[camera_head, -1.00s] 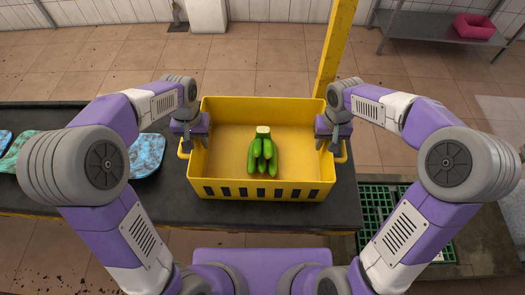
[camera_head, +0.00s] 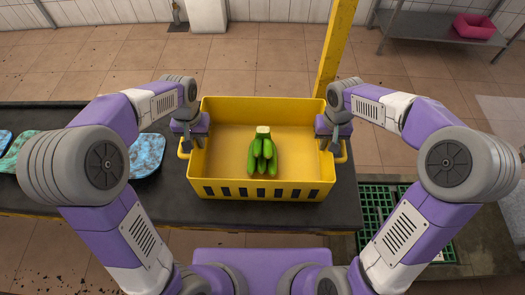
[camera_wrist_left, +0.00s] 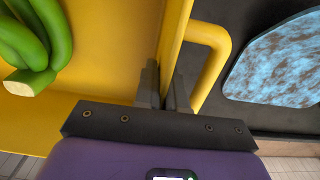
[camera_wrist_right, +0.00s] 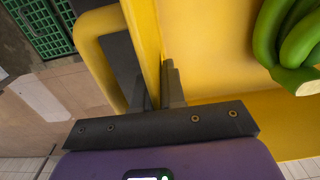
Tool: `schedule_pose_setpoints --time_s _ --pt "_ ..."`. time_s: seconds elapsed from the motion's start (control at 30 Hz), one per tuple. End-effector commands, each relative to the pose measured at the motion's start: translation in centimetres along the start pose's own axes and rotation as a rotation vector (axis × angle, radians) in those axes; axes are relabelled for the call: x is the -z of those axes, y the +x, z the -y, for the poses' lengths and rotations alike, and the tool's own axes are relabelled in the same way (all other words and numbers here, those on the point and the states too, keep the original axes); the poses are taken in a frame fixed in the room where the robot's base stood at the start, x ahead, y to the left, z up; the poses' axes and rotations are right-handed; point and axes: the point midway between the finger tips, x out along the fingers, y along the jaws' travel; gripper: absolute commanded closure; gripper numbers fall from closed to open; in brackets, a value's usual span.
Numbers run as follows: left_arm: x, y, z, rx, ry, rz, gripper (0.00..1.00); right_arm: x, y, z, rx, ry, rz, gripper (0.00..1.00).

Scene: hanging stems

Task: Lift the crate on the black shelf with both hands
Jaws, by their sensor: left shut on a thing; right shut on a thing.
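The yellow crate (camera_head: 226,189) is on the black shelf (camera_head: 100,113) in the head view, with a bunch of green bananas (camera_head: 263,156) inside it. Side handles stick out at its left and right. My left gripper (camera_head: 187,145) is shut on the crate's left wall, by the handle; in the left wrist view its fingers (camera_wrist_left: 163,90) straddle the rim. My right gripper (camera_head: 334,146) is shut on the right wall the same way; its fingers (camera_wrist_right: 157,90) straddle the rim in the right wrist view. I cannot tell whether the crate is clear of the shelf.
Blue speckled pads (camera_head: 147,153) lie on the shelf left of the crate. A yellow post (camera_head: 336,48) stands behind it. A green grate (camera_head: 380,205) is on the floor at right. A pink bin (camera_head: 474,26) sits on a metal table at the back right.

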Motion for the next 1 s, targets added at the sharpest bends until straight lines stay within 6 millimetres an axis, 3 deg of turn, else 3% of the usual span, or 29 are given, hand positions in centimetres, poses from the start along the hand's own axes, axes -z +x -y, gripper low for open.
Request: schedule_pose_setpoints --time_s 1.0 --pt "0.08 -0.54 -0.01 -0.001 0.000 -0.003 1.00 0.09 -0.59 0.04 0.001 0.000 -0.004 1.00"
